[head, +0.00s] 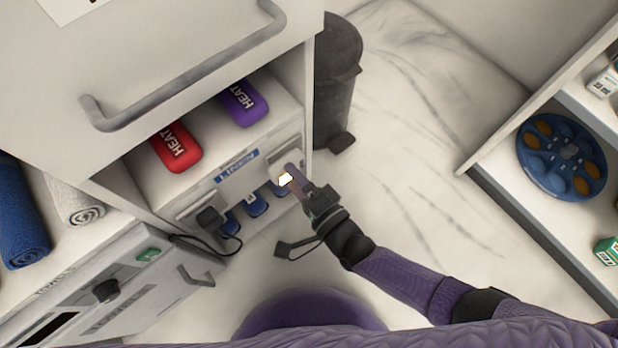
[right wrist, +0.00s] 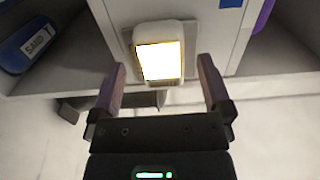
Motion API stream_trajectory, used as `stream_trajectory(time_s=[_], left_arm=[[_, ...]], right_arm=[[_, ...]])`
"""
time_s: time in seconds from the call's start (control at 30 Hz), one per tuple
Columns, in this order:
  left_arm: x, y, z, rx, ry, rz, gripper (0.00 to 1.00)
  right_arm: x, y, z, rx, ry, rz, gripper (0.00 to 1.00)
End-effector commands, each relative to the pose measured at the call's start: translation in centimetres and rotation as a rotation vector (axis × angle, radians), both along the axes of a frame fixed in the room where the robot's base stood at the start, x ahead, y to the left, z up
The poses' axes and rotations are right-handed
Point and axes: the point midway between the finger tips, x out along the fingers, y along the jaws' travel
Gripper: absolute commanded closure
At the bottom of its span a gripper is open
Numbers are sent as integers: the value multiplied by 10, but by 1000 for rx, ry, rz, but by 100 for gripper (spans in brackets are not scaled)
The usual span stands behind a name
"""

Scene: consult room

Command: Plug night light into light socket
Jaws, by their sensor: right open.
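The night light (head: 286,180) is a small white block with a brightly lit face. It sits against the socket plate (head: 283,153) on the cabinet's front panel, and its glow shows. In the right wrist view the lit night light (right wrist: 160,60) stands upright against the pale panel, with the plate edge behind it. Its prongs are hidden. My right gripper (right wrist: 163,88) is open and empty, its two purple fingers apart on either side, just short of the light. The right gripper (head: 299,178) also shows in the head view, close to the panel. My left gripper is not in view.
A black plug (head: 209,218) with a cable sits in another outlet at left. Red (head: 176,148) and purple (head: 242,102) heat packs lie on the shelf above. A dark bin (head: 337,80) stands behind the cabinet. The floor to the right is clear.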

Motion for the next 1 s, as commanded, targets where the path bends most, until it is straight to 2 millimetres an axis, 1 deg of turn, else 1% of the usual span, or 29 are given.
stream_trajectory(time_s=[0.1, 0.2, 0.3, 0.4, 0.53, 1.0], left_arm=[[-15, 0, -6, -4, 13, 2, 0], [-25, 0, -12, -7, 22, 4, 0], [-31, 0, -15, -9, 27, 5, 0], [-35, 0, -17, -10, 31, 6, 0], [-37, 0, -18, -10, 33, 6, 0], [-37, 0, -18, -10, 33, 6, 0]], right_arm=[[-22, -16, 3, -4, 0, 1, 0], [-38, -28, 2, -3, 0, 0, 0], [-51, -37, 1, -2, 0, 1, 0], [-58, -43, 1, -1, -1, 0, 0], [-62, -45, 1, 0, 0, 1, 0], [-62, -45, 0, 0, 0, 1, 0]])
